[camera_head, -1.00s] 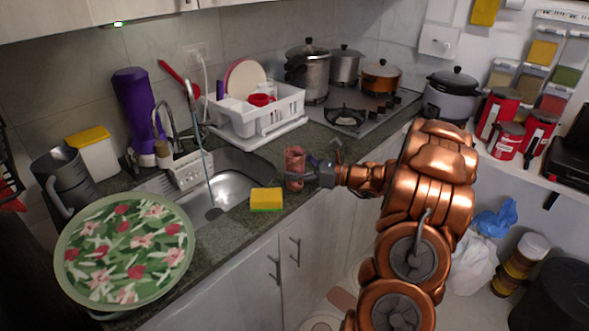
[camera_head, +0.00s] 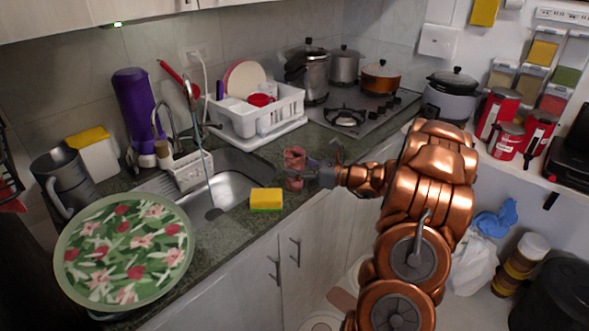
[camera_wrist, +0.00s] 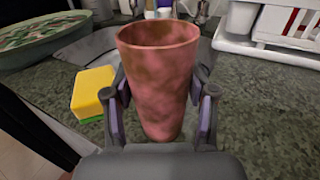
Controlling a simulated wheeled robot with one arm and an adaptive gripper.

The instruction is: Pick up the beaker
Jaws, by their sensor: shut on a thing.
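The beaker (camera_head: 294,160) is a reddish-pink, mottled, open-topped cup that tapers toward its base. It is upright at the counter's edge, right of the sink. In the wrist view the beaker (camera_wrist: 160,75) fills the middle, with one finger against each side. My gripper (camera_head: 300,172) reaches it from the right and is shut on it. The wrist view shows both fingers of my gripper (camera_wrist: 160,108) around its lower half. I cannot tell whether its base is touching the counter.
A yellow and green sponge (camera_head: 266,199) lies left of the beaker. Beyond it are the sink (camera_head: 235,185) and a large floral tray (camera_head: 125,250). A white dish rack (camera_head: 285,118) stands behind. The counter right of the beaker (camera_wrist: 255,110) is clear.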

